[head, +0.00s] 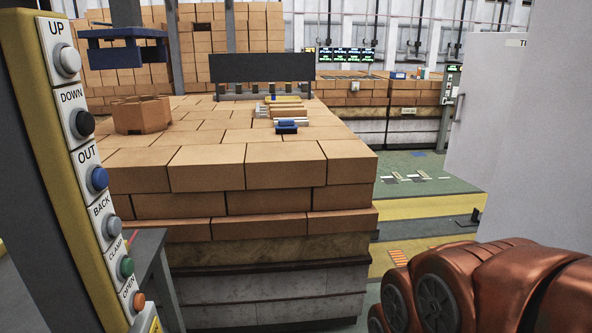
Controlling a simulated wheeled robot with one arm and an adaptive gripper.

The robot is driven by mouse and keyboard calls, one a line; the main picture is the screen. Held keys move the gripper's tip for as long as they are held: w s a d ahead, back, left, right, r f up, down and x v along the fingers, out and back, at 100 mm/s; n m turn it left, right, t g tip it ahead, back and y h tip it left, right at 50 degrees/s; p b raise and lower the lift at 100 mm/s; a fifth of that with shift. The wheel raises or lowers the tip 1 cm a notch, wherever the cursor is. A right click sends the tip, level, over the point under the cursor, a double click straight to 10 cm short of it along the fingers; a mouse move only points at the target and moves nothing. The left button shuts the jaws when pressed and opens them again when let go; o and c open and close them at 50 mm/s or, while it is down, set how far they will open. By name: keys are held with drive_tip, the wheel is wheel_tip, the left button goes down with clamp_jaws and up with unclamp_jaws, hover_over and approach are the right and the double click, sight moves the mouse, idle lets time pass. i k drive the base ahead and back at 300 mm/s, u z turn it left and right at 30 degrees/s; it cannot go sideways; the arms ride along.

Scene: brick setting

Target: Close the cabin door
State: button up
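A pale grey-white panel (495,115), which looks like the cabin door, stands upright at the right side of the head view. A slim vertical handle (458,107) sits near its left edge. A label is partly visible near its top. I cannot tell how far the door stands open, and its lower part is hidden behind my copper-coloured arm. The arm's rounded links fill the lower right corner. My gripper is not in view.
A large brick stack (240,165) fills the middle. A yellow control post (75,150) with several push buttons stands close at the left. Green floor (405,215) with yellow stripes lies open between the stack and the panel. More brick stacks stand behind.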

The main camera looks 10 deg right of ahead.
sight(492, 61)
drive_tip(key=i, duration=0.65)
drive_tip(key=z, duration=1.05)
drive_tip(key=i, duration=0.8)
drive_tip(key=u, duration=0.5)
drive_tip(key=i, duration=0.8)
drive_tip(key=z, duration=0.2)
